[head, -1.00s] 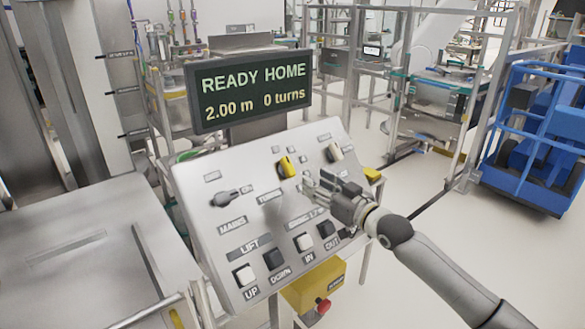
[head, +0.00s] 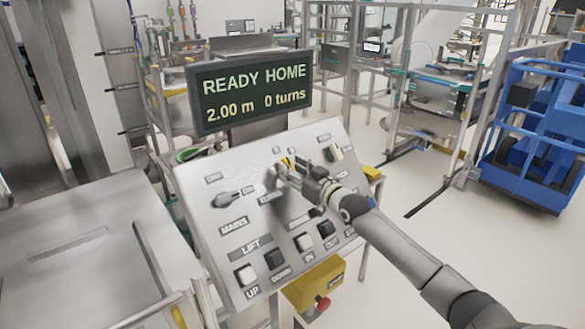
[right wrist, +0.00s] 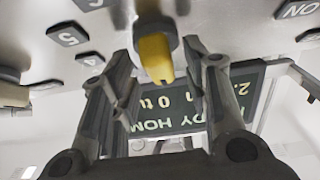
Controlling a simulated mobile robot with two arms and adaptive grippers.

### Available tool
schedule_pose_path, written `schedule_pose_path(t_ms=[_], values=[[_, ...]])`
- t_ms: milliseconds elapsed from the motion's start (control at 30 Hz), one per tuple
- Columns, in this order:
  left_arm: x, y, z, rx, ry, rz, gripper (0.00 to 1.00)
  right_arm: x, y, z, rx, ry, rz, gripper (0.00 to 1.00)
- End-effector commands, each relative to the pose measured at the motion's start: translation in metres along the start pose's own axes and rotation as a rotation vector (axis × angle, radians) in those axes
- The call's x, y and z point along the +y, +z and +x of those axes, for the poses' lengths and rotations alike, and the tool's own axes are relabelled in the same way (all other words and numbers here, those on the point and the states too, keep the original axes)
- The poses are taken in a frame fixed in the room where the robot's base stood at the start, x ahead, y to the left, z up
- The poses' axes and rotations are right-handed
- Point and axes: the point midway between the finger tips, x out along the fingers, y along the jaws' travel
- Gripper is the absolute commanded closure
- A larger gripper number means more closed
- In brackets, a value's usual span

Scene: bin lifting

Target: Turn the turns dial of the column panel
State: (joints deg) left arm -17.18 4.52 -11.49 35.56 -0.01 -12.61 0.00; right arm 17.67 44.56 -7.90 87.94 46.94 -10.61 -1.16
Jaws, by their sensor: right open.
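The turns dial (head: 287,163) is a yellow knob in the upper middle of the grey sloped column panel (head: 210,222). My right gripper (head: 289,171) is at the dial and partly hides it in the head view. In the right wrist view the dial (right wrist: 154,57) stands between the two spread fingers of my right gripper (right wrist: 157,62), with a gap on each side. The gripper is open and not closed on it. The display (head: 252,91) behind the panel reads READY HOME, 2.00 m, 0 turns. My left gripper is out of view.
The panel also bears a grey MAINS switch (head: 228,199), a pale knob (head: 334,153) right of the dial, and several push buttons along its lower part. A yellow box with a red button (head: 322,303) hangs below. A blue cage cart (head: 530,130) stands at right.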

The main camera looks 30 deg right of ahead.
Motion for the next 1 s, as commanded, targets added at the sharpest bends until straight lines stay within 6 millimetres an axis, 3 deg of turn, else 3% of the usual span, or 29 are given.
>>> schedule_pose_path(t_ms=[367, 633, 1000], values=[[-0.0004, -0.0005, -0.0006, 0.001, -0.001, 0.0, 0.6, -0.0003, 0.0001, 0.0047, 0.0, 0.0, 0.0, 0.57], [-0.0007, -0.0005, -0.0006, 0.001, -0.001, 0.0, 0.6, -0.0003, 0.0, 0.0046, 0.0, 0.0, 0.0, 0.88], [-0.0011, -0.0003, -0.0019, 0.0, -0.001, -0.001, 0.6, -0.0002, -0.0015, 0.0047, 0.002, 0.001, 0.002, 0.89]])
